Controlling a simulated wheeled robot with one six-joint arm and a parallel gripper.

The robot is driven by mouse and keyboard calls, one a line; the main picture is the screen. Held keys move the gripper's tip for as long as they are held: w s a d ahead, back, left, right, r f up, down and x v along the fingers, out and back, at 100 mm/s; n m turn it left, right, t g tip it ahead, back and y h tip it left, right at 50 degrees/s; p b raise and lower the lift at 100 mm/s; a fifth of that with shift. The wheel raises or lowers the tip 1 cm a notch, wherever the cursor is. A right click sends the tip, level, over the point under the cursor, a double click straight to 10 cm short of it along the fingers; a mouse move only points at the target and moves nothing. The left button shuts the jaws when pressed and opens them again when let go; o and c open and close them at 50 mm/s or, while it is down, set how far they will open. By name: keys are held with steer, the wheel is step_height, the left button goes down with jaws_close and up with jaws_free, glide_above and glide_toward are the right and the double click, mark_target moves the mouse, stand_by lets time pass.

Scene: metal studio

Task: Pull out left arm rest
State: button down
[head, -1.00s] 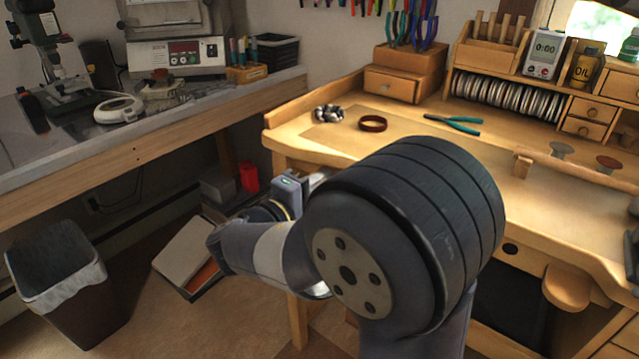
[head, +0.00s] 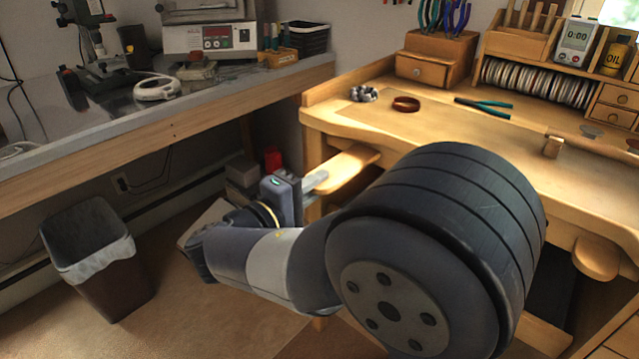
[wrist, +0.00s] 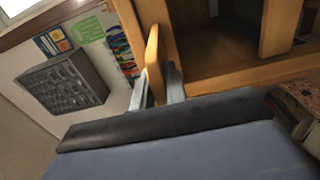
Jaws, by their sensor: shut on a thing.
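The left arm rest (head: 345,170) is a light wooden slab. In the head view it sticks out from the left part of the workbench front, under the bench top. My gripper (head: 318,182) is at its outer end, and the wrist housing hides part of the fingers. In the wrist view the arm rest (wrist: 153,65) stands edge-on between the two grey fingers of my gripper (wrist: 157,88), which are shut on it. The wooden workbench (head: 425,137) stands behind it. Its inner end meets the bench front.
The right arm rest (head: 596,258) shows at the bench's front right. A grey side table (head: 60,135) runs along the left. A waste bin (head: 100,260) stands on the floor at left. A red container (head: 272,160) sits below the side table. Floor between bin and arm is open.

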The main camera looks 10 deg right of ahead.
steer(key=c, duration=1.4)
jaws_free()
steer(key=shift+c, duration=0.2)
steer(key=p+v, duration=0.1)
steer(key=v, duration=0.9)
steer(key=shift+s+a, duration=0.2)
steer(key=shift+a, duration=0.1)
steer(key=b, duration=0.1)
glide_toward(350, 162)
steer(key=shift+w+d+f, duration=0.4)
steer(key=shift+w+d, duration=0.05)
steer(key=shift+w, duration=0.15)
steer(key=shift+w+d+r, duration=0.1)
steer(key=shift+w+d, duration=0.1)
steer(key=shift+w, duration=0.05)
steer(key=shift+x, duration=0.9)
